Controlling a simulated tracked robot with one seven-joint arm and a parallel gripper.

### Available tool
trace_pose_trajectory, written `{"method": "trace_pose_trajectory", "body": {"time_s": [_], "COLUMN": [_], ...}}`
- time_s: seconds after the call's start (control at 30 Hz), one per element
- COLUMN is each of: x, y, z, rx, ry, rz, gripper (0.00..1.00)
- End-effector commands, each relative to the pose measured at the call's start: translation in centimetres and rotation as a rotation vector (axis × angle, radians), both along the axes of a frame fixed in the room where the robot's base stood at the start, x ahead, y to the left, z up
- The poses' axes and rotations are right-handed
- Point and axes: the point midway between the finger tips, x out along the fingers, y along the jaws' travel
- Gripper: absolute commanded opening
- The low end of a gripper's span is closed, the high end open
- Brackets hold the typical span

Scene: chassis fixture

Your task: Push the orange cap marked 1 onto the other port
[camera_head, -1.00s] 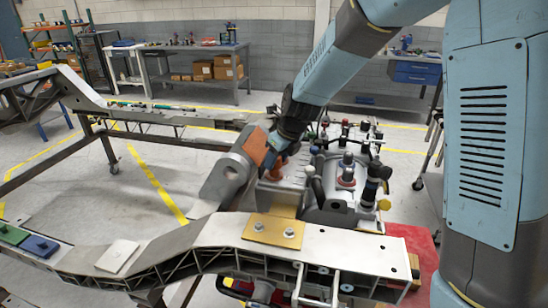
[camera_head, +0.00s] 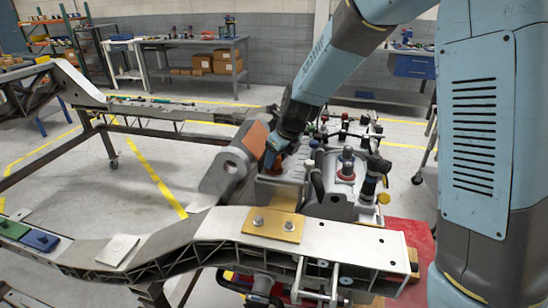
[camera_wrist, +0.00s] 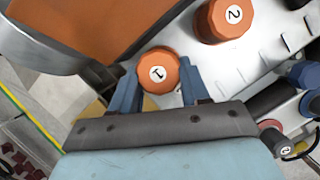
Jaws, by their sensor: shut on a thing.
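The orange cap marked 1 (camera_wrist: 158,70) sits between the two blue fingers of my gripper (camera_wrist: 160,84) in the wrist view, its numbered face toward the camera. My gripper is shut on it. In the head view my gripper (camera_head: 275,150) reaches down beside the grey bracket, over the metal housing, and largely hides the cap. A second orange cap, marked 2 (camera_wrist: 225,18), sits on the pale metal plate up and to the right in the wrist view. I cannot make out an empty port, or whether cap 1 touches one below.
A grey bracket (camera_head: 224,172) with an orange panel (camera_wrist: 80,25) stands close to the left of my gripper. Knobs and fittings (camera_head: 347,160) crowd its right. A metal beam (camera_head: 330,238) crosses in front. Open floor lies to the left.

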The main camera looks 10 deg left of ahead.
Motion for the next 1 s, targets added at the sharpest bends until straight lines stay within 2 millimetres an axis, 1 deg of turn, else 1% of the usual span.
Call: {"method": "trace_pose_trajectory", "body": {"time_s": [0.57,0.6,0.9,1.0], "x": [-0.05,-0.05,-0.04,-0.03], "y": [0.02,0.04,0.05,0.06], "z": [-1.0,-1.0,-0.94,-0.93], "rx": [-0.001,-0.001,0.0,0.0], "ry": [0.002,0.002,0.001,0.0], "rz": [0.001,0.001,0.001,0.001], "gripper": [0.03,0.48,0.76,0.76]}}
